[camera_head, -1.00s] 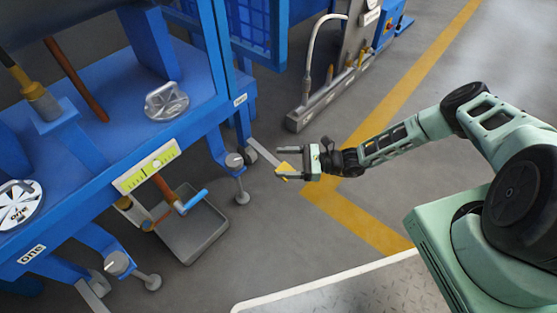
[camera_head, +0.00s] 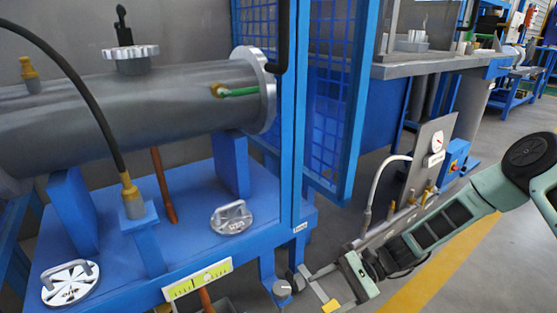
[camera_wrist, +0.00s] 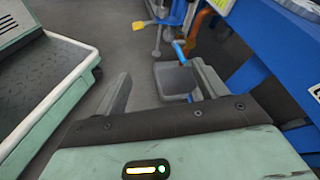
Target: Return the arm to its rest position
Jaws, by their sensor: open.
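My gripper (camera_head: 322,289) is at the lower middle of the head view, its two fingers apart and pointing left with nothing between them. My green arm reaches in from the right edge of the head view. The gripper appears just right of the blue bench's front foot; I cannot tell the exact gap. The grey flanged shell (camera_head: 170,97) lies on its side above the blue bench (camera_head: 185,245), left of the gripper.
Two round metal parts with handles, one (camera_head: 231,217) and another (camera_head: 70,283), lie on the bench. A blue mesh door (camera_head: 335,95) and a grey panel with a gauge (camera_head: 425,165) stand behind my arm.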

